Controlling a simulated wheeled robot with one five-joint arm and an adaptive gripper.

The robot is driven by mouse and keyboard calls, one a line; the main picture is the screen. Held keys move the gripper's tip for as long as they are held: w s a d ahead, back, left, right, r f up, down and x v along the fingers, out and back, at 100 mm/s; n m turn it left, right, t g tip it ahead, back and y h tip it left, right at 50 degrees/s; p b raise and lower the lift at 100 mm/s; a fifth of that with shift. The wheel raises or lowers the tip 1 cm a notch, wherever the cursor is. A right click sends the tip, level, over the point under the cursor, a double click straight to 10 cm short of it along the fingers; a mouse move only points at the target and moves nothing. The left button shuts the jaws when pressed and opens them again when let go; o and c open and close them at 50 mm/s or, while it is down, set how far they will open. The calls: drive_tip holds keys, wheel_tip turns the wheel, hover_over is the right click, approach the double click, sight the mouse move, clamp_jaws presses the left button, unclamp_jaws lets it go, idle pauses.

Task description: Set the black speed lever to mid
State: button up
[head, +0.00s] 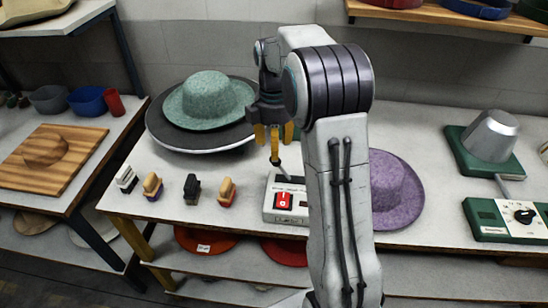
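A pale control box (284,215) with a red rocker switch (283,200) stands on the table, its right side hidden behind my arm. A thin grey stalk with a small dark tip (276,161) rises from its back left; this looks like the speed lever. My gripper (273,140), dark with yellow fingers, points down just above that tip. Its outer fingers stand apart and a middle one hangs lower, close to or touching the tip. I cannot tell whether it grips it. The lever's scale is not readable.
A green felt hat (208,98) on a dark brim lies behind left. Several small brushes (191,188) stand along the table's front left. A purple hat (395,190) lies right of my arm. A green press unit (510,220) with a black dial stands further right.

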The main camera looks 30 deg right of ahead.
sight(281, 169)
drive_tip(key=shift+s+f+p, duration=0.15)
drive_tip(key=shift+f+p, duration=0.6)
drive_tip(key=shift+f, duration=2)
drive_tip(key=shift+c, duration=0.4)
clamp_jaws()
